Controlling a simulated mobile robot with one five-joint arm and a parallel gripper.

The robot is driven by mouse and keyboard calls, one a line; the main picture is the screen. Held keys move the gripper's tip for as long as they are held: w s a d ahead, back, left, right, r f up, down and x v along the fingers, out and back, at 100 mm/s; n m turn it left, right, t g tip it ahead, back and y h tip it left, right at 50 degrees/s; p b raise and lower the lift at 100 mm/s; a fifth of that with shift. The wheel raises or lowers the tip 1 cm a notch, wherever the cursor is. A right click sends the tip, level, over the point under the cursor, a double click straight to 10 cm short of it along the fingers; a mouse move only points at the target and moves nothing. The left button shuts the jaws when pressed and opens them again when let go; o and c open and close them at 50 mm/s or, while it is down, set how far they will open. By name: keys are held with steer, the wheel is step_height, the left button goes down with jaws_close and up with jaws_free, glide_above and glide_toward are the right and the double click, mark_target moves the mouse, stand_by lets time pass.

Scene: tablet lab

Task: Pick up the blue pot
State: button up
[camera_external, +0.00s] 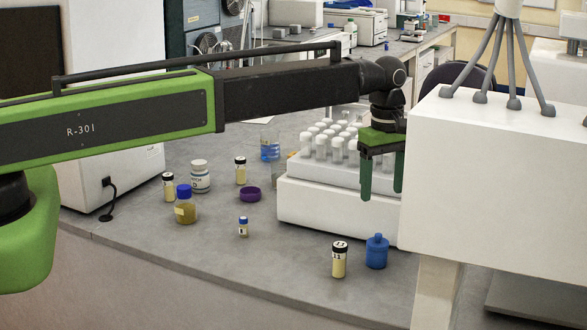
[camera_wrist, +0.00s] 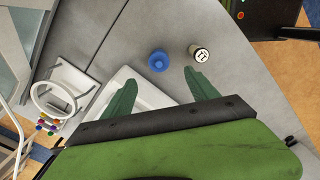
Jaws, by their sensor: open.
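The blue pot (camera_external: 376,252) stands upright on the grey bench near its front edge, just left of the large white machine. It has a narrower knob-like top. In the wrist view the blue pot (camera_wrist: 158,61) is seen from above, beyond the fingertips and between their lines. My gripper (camera_external: 382,192) has two green fingers pointing down. It hangs above the bench, higher than the pot and apart from it. In the wrist view my gripper (camera_wrist: 160,78) is open, with nothing between its fingers. The white machine partly covers the right finger in the external view.
A vial with a black-and-white cap (camera_external: 339,260) stands close left of the pot; it also shows in the wrist view (camera_wrist: 199,54). A white rack of capped tubes (camera_external: 300,205) is behind. The white machine (camera_external: 500,180) blocks the right. Several bottles stand left.

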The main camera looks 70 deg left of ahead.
mark_target(378, 239)
step_height(378, 239, down, 11)
steer(key=b, duration=1)
steer(key=f+b, duration=0.3)
steer(key=a+f+b, duration=0.1)
steer(key=f+b, duration=0.1)
steer(key=shift+w+f, duration=0.2)
steer(key=shift+r, duration=0.2)
steer(key=c, duration=1.3)
